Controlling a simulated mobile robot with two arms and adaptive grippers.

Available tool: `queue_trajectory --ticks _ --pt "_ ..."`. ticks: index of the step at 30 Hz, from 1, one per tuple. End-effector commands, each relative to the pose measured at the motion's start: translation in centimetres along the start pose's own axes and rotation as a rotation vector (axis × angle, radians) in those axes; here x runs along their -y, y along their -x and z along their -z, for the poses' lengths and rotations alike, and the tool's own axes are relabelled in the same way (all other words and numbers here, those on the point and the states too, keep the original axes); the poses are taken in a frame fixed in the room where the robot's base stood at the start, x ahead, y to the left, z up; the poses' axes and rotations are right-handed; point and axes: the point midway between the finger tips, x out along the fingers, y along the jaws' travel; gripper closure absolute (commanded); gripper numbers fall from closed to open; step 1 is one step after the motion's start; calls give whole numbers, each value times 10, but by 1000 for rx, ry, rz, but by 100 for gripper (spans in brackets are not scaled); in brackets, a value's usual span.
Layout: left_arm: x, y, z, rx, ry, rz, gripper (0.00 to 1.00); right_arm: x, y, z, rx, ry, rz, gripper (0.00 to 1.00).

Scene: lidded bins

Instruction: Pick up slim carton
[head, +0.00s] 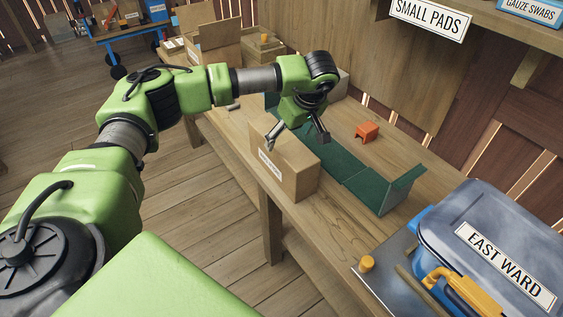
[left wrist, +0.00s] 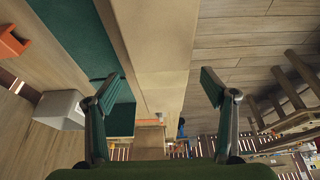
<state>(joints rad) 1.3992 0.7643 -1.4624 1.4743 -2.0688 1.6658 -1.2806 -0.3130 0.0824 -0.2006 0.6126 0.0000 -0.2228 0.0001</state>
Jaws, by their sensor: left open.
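The slim carton (head: 295,172), a narrow brown cardboard box with a white label, stands on the wooden workbench near its front edge. In the left wrist view the carton (left wrist: 152,45) runs up the middle, between the lines of my two fingers. My left gripper (head: 297,138) is open and points down at the carton's top, with one finger towards each long side. The left wrist view shows the open gripper (left wrist: 158,88) with nothing clamped. I cannot tell how far the fingertips reach down beside the carton. My right gripper is not in view.
A dark green tray (head: 345,165) lies right behind the carton. A blue bin with a grey "EAST WARD" lid (head: 450,215) stands at the near right. An open cardboard box (head: 212,40) is at the far end. Floor is clear left of the bench.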

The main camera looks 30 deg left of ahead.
Motion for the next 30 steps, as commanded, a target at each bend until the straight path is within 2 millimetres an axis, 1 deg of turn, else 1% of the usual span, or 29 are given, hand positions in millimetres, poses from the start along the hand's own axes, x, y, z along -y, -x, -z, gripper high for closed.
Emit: queue_trajectory --ticks 1,5,8,11,15,18,26,27,29,30 --pt "0 -14 -2 0 0 0 24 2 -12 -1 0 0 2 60" --pt "0 -22 -1 0 0 -1 24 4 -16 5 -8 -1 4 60" --pt "1 -28 0 0 0 -1 24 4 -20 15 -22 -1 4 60" --pt "3 -41 0 1 1 0 24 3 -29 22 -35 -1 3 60" --pt "6 -63 1 1 0 0 24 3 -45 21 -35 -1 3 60" --pt "5 -73 2 1 1 -1 24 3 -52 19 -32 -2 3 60" --pt "5 -72 3 1 0 -1 24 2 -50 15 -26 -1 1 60" --pt "5 -72 3 1 0 -1 34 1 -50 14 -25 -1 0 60" --pt "5 -72 3 1 0 -1 50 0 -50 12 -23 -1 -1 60" --pt "5 -72 3 1 0 -1 60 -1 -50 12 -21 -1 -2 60"
